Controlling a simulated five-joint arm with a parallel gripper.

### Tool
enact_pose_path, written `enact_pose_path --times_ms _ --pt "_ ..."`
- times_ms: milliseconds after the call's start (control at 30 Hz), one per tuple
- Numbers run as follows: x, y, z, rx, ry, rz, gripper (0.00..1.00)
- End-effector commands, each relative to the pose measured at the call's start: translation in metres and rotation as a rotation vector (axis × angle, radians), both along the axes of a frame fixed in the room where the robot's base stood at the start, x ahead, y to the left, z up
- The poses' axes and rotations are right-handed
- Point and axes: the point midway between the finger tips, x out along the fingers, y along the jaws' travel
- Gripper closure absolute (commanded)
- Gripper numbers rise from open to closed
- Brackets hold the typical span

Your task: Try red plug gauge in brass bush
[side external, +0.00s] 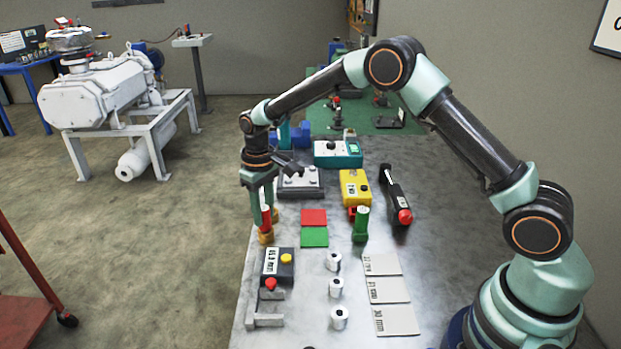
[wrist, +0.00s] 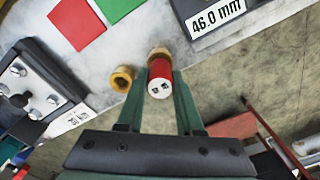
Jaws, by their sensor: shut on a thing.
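The red plug gauge (wrist: 160,74), with a white marked end face, is between the fingers of my gripper (wrist: 160,92), which is shut on it. In the side external view my gripper (side external: 262,192) points down at the table's left edge, and the red gauge (side external: 265,218) stands upright under it. A brass bush (side external: 265,237) is directly below the gauge; it also shows behind the gauge in the wrist view (wrist: 157,51). The gauge hides its bore, so I cannot tell if the tip is inside. A second brass bush (wrist: 122,79) stands close beside, its bore open.
A red pad (side external: 314,217) and green pad (side external: 314,237) lie right of the bushes. A green plug gauge (side external: 361,226) stands farther right. A dark box reading 46.0 mm (wrist: 217,14) is near the bushes.

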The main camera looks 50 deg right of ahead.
Motion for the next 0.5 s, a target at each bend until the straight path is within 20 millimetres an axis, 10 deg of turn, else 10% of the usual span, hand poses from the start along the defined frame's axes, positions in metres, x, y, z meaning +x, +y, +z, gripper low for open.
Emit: enact_pose_path --times_ms 500 --pt "0.0006 0.0001 0.0042 0.000 -0.002 0.000 1.00"
